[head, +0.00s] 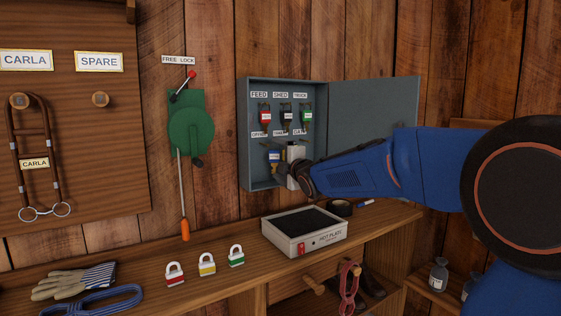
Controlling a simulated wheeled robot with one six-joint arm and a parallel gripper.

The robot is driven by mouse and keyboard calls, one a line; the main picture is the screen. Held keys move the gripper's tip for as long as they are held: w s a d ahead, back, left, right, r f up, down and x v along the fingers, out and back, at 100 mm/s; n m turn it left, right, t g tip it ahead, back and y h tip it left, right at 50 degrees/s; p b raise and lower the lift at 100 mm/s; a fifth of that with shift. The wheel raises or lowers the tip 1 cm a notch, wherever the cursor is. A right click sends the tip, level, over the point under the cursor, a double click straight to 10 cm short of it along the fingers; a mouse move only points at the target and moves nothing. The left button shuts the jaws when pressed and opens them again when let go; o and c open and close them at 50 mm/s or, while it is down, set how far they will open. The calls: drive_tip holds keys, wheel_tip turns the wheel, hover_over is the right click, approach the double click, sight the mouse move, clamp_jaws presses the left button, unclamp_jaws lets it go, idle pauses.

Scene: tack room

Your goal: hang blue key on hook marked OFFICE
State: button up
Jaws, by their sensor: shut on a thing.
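The grey key cabinet (243,130) hangs open on the plank wall, its door swung to the right. My gripper (283,165) reaches into its lower part from the right and is shut on the blue key (273,157). The blue key is at the lower left, under the small label (258,134) that appears to read OFFICE. The hook there is too small to make out, so I cannot tell whether the key touches it. A bit of yellow shows beside the blue key, partly hidden by my gripper.
Red (265,117), dark (287,116) and green (306,117) keys hang in the upper row under FEED, SHED and TRUCK. The open cabinet door (375,105) stands behind my arm. A hot plate box (304,233) and several padlocks sit on the bench below.

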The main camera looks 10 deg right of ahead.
sight(274, 159)
drive_tip(key=shift+w+a+f, duration=0.1)
drive_tip(key=shift+w+a, duration=0.15)
drive_tip(key=shift+w, duration=0.45)
drive_tip(key=shift+w+a+f, duration=0.1)
drive_tip(key=shift+w+a, duration=0.1)
drive_tip(key=shift+w, duration=0.55)
drive_tip(key=shift+w+a, duration=0.25)
drive_tip(key=shift+w, duration=0.45)
drive_tip(key=shift+w+a+f, duration=0.15)
drive_tip(key=shift+w+f, duration=0.05)
drive_tip(key=shift+w, duration=0.25)
drive_tip(key=shift+w+a+f, duration=0.15)
drive_tip(key=shift+w, duration=0.25)
drive_tip(key=o, duration=0.9)
